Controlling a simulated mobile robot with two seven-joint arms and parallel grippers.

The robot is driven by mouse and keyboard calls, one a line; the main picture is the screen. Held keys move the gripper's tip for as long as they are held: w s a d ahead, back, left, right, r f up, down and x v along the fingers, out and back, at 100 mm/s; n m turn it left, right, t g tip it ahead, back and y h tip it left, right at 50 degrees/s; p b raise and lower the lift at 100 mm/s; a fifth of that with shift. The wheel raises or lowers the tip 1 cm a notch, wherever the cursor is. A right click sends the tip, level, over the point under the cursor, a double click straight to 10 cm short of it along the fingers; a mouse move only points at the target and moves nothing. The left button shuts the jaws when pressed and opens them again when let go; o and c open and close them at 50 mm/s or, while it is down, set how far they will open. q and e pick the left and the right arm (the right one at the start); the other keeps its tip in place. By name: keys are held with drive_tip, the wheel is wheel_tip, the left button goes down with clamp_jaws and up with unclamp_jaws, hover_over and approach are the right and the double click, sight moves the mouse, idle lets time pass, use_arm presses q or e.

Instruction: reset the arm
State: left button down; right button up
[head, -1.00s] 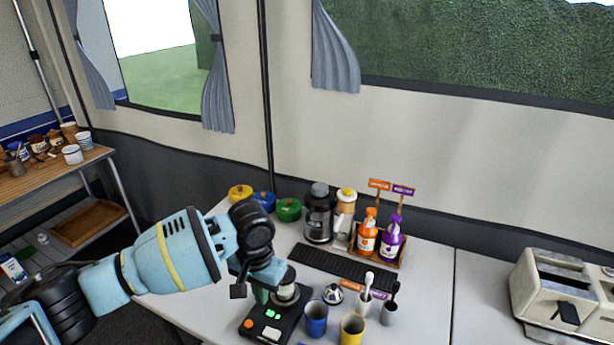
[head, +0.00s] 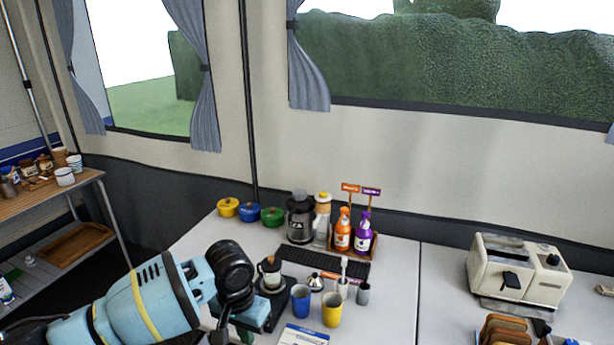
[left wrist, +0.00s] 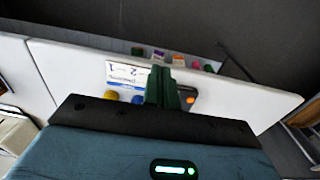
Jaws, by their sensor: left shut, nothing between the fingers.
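My left arm (head: 150,302), light blue with a yellow band and black joints, reaches in from the lower left of the head view. Its black wrist joint is in front of the left part of the table. My left gripper shows in the left wrist view (left wrist: 162,88), with its dark green fingers together and nothing between them. In the head view the gripper is low in the picture and mostly hidden by the wrist and the lower edge. The fingers point over the white table (head: 385,315). My right gripper is in neither view.
Near the wrist stand a black device with a small jar (head: 270,270), a blue cup (head: 300,301) and a yellow cup (head: 332,310). Behind are colored pots (head: 272,216) and spray bottles (head: 363,233). A toaster (head: 515,272) is at right. Bare table lies between cups and toaster.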

use_arm(q)
drive_tip(key=s+d+f+t+h, duration=0.4)
drive_tip(key=s+d+f+h, duration=0.25)
drive_tip(key=d+f, duration=0.4)
drive_tip(key=s+a+f+t+y, duration=0.1)
drive_tip(key=s+a+f, duration=0.2)
drive_tip(key=s+a, duration=0.3)
drive_tip(key=s+a+f+n+t+y, duration=0.1)
drive_tip(key=s+a+f+t+y, duration=0.1)
drive_tip(key=s+a, duration=0.4)
drive_tip(key=s+a+f+n+t+y, duration=0.1)
drive_tip(key=s+a+f+t+y, duration=0.1)
drive_tip(key=s+a+f, duration=0.2)
drive_tip(key=s+a, duration=0.2)
drive_tip(key=a, duration=0.1)
drive_tip(key=shift+f, duration=0.25)
drive_tip(key=shift+d, duration=0.15)
